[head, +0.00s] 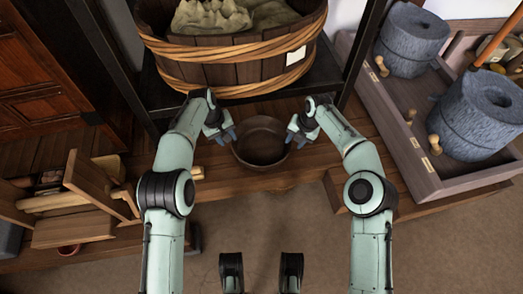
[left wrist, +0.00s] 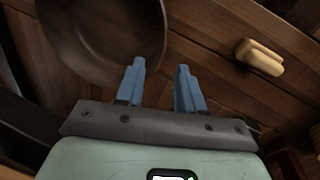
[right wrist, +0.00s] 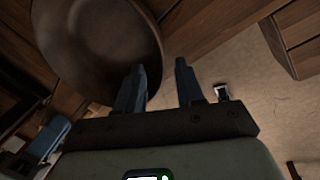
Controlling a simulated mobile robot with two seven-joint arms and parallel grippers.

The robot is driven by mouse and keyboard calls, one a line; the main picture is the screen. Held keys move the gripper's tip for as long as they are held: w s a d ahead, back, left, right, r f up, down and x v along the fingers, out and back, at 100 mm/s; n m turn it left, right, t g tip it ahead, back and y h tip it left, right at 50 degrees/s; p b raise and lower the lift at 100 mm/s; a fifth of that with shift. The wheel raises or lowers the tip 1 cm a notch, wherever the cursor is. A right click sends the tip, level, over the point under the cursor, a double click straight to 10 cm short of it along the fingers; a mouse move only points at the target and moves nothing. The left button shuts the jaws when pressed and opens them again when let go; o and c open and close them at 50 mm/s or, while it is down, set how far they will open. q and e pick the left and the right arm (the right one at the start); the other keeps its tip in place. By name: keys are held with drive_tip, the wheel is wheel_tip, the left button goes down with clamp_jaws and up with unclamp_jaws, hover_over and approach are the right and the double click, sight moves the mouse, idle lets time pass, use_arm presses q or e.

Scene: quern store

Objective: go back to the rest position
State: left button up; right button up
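My left gripper (head: 220,133) is at the left side of a round brown bowl (head: 262,148) on the wooden surface in the head view. Its two blue fingers (left wrist: 160,85) are apart with nothing between them in the left wrist view. My right gripper (head: 299,132) is at the right side of the same bowl. Its fingers (right wrist: 161,85) are also apart and empty in the right wrist view. The bowl looks empty; it also shows in the left wrist view (left wrist: 110,30) and the right wrist view (right wrist: 95,40). I cannot tell whether any finger touches its rim.
A wooden tub (head: 225,75) with pale sacking stands on a dark shelf behind the bowl. Grey quern stones (head: 485,115) sit in a wooden tray (head: 425,180) at right. A wooden rack (head: 75,232) with tools is at left. Brown floor (head: 262,215) is clear in front.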

drive_tip(key=shift+v, duration=1)
